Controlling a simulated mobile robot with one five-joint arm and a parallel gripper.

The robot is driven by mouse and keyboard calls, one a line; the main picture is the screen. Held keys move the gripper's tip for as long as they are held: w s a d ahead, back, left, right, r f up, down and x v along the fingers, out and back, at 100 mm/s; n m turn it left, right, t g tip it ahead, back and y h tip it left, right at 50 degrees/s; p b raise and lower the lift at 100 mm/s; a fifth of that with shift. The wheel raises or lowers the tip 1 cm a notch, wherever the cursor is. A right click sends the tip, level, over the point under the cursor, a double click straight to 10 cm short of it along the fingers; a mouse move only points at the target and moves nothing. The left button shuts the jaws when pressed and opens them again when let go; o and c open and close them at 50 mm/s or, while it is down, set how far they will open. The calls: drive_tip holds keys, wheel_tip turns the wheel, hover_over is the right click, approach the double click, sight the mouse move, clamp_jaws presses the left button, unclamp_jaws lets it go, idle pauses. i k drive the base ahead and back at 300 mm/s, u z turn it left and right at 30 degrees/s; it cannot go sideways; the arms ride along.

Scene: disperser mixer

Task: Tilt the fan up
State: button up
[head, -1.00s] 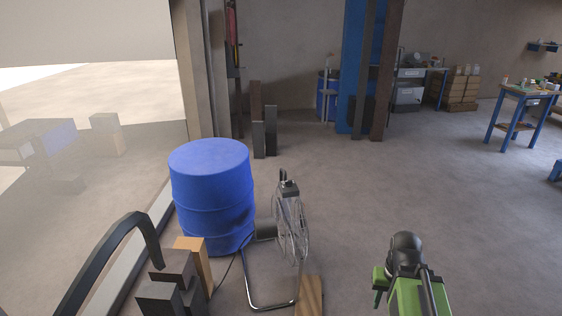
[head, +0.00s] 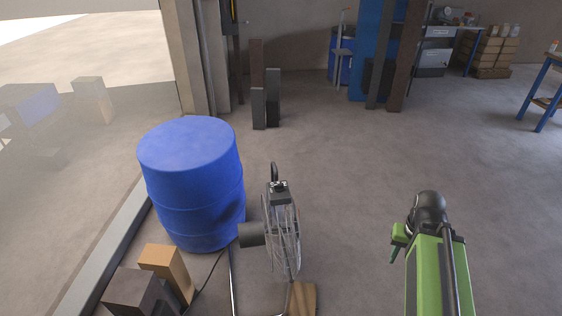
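The fan (head: 284,240) stands on the floor in the lower middle of the head view, seen nearly edge-on. Its wire cage is close to upright, with a dark motor housing (head: 252,235) on its left side. A dark control box with a handle (head: 279,190) sits on top. Its tube stand runs down to the floor, partly cut off by the lower edge. My green and black arm is at the lower right, apart from the fan. My gripper's fingertips cannot be made out.
A blue drum (head: 195,185) stands just left of and behind the fan. Wooden blocks (head: 165,272) lie at the lower left, and a wood board (head: 302,298) is by the fan's foot. Open floor lies right of the fan. A blue workbench (head: 545,95) stands far right.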

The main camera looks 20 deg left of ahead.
sight(251, 234)
drive_tip(key=u, duration=5.35)
drive_tip(key=i, duration=0.1)
drive_tip(key=z, duration=3.3)
drive_tip(key=i, duration=1.5)
drive_tip(key=u, duration=0.15)
